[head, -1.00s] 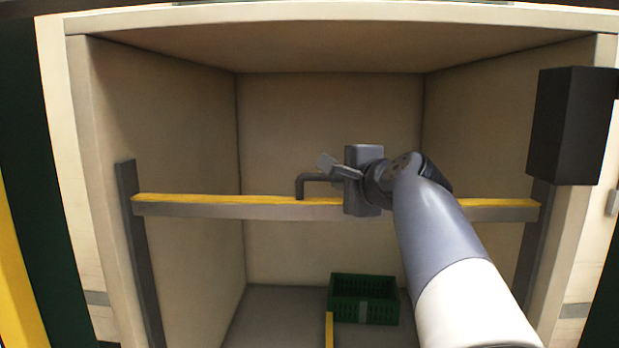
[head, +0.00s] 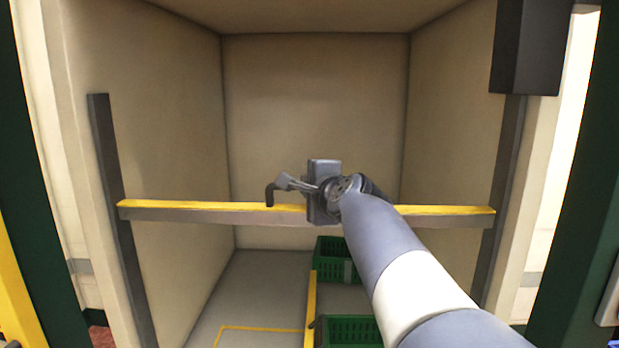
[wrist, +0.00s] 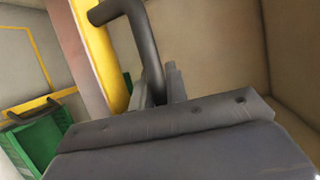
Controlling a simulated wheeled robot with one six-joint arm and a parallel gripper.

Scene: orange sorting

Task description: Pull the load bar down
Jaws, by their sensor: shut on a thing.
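The load bar (head: 180,210) is a grey beam with a yellow top, lying level across the opening of a beige bay. It also shows in the wrist view (wrist: 97,40). A dark bent handle (head: 270,194) stands up from its middle and shows close up in the wrist view (wrist: 145,42). My gripper (head: 291,183) is at this handle and shut on it. In the wrist view, the fingers (wrist: 160,88) are at the handle's lower part, and the gripper body hides the handle's end.
Dark upright rails stand at the left (head: 118,180) and right (head: 500,190) ends of the bar. A black box (head: 530,45) sits above the right rail. Green crates (head: 330,270) (head: 350,332) stand on the floor beyond the bar. Yellow lines (head: 260,328) mark the floor.

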